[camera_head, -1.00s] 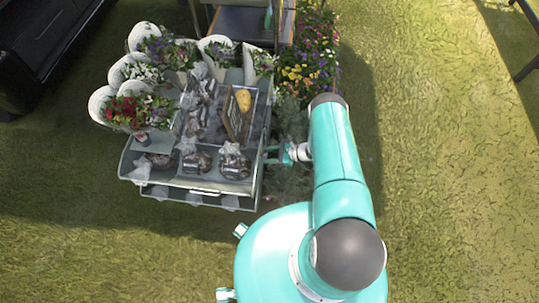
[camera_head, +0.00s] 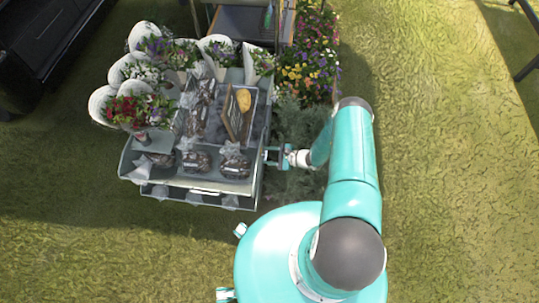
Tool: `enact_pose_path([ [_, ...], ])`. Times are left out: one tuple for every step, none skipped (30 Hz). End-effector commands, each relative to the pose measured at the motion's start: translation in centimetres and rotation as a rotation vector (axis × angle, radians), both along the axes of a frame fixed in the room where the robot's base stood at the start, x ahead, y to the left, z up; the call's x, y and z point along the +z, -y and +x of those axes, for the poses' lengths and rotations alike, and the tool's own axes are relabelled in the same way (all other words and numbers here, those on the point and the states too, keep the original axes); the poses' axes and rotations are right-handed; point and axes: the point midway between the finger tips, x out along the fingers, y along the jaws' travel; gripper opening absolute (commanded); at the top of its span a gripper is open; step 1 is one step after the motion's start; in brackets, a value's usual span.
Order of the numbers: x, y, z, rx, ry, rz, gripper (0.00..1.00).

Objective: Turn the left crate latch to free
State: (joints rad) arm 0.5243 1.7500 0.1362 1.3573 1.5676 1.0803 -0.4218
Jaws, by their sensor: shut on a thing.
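My gripper (camera_head: 272,157) is at the right side of the grey display stand (camera_head: 215,187), level with its top tier. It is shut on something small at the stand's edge. What it holds is too small and too covered to make out, and I cannot tell a latch or its angle there. No crate latch shows clearly anywhere in the view.
The stand carries several dark wrapped packages (camera_head: 235,165), a small sign (camera_head: 238,113) and white-wrapped bouquets (camera_head: 127,108). Flowering plants (camera_head: 312,65) grow behind my gripper. A dark bench-like object (camera_head: 45,40) is at the far left.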

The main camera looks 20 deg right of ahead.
Motion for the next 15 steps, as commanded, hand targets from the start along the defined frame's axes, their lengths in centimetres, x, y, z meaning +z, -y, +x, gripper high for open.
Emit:
enact_pose_path([
  [-0.01, 0.09, -0.07, -0.007, 0.039, -0.011, 0.23],
  [-0.05, 0.06, -0.11, -0.007, 0.064, -0.023, 0.23],
  [-0.08, 0.06, -0.13, -0.007, 0.099, -0.038, 0.23],
  [-0.07, 0.04, -0.13, -0.007, 0.126, -0.049, 0.23],
  [-0.09, 0.04, -0.16, -0.007, 0.152, -0.059, 0.23],
  [-0.11, 0.02, -0.19, -0.008, 0.188, -0.074, 0.23],
  [-0.15, -0.02, -0.22, -0.007, 0.214, -0.085, 0.23],
  [-0.19, 0.01, -0.26, -0.007, 0.240, -0.097, 0.23],
  [-0.19, -0.04, -0.25, -0.006, 0.275, -0.111, 0.23],
  [-0.22, -0.03, -0.28, -0.007, 0.301, -0.123, 0.23],
  [-0.27, -0.02, -0.33, -0.007, 0.328, -0.133, 0.23],
  [-0.29, -0.07, -0.33, -0.007, 0.364, -0.148, 0.23],
  [-0.30, -0.03, -0.32, -0.008, 0.389, -0.160, 0.23],
  [-0.34, -0.03, -0.34, -0.007, 0.416, -0.171, 0.23],
  [-0.38, -0.09, -0.38, -0.007, 0.451, -0.184, 0.23],
])
